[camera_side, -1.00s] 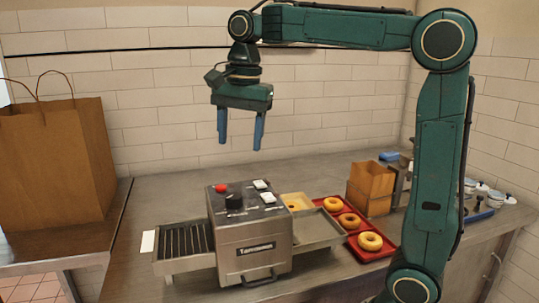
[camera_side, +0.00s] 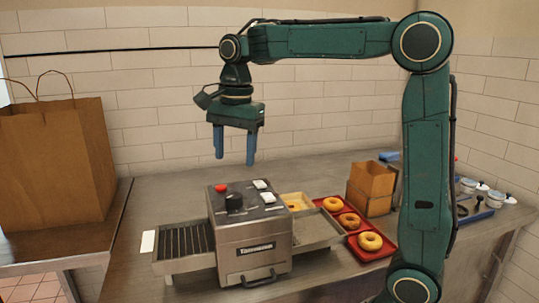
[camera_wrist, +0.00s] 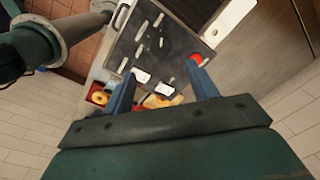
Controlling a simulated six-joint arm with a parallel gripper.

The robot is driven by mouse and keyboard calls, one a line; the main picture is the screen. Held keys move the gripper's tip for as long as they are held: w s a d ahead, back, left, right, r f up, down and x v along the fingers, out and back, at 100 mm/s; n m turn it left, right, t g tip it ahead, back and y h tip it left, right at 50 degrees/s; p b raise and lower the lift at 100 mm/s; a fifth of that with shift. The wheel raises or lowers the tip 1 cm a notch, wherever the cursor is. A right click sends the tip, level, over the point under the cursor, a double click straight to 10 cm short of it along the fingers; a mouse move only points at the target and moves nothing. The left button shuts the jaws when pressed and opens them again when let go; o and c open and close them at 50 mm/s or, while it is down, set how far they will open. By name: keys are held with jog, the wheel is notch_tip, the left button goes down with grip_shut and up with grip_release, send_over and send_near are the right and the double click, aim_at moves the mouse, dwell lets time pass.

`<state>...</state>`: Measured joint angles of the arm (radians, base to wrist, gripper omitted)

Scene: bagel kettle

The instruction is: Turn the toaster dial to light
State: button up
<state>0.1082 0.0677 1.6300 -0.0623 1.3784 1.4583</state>
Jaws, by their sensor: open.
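The toaster (camera_side: 252,240) is a steel conveyor box on the counter in the side view. Its black dial (camera_side: 234,202) stands on the top panel, beside a red button (camera_side: 221,188) and two white switches (camera_side: 262,184). My gripper (camera_side: 234,160) is above the toaster top, pointing down, open and empty, clear of the dial. In the wrist view my gripper (camera_wrist: 160,75) has its two blue fingers apart over the toaster panel (camera_wrist: 150,45), with the red button (camera_wrist: 196,58) by one fingertip. The dial's setting marks are too small to read.
A wire rack (camera_side: 183,242) extends from the toaster's left side. A red tray (camera_side: 378,250) with bagels (camera_side: 370,241) lies at right, near an open brown box (camera_side: 371,186). A paper bag (camera_side: 55,170) stands at far left. The counter behind the toaster is clear.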

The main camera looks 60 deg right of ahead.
aim_at(234, 195)
jog(key=f, duration=0.9)
jog(key=shift+w+f, duration=0.3)
jog(key=shift+f, duration=0.1)
jog(key=c, duration=1)
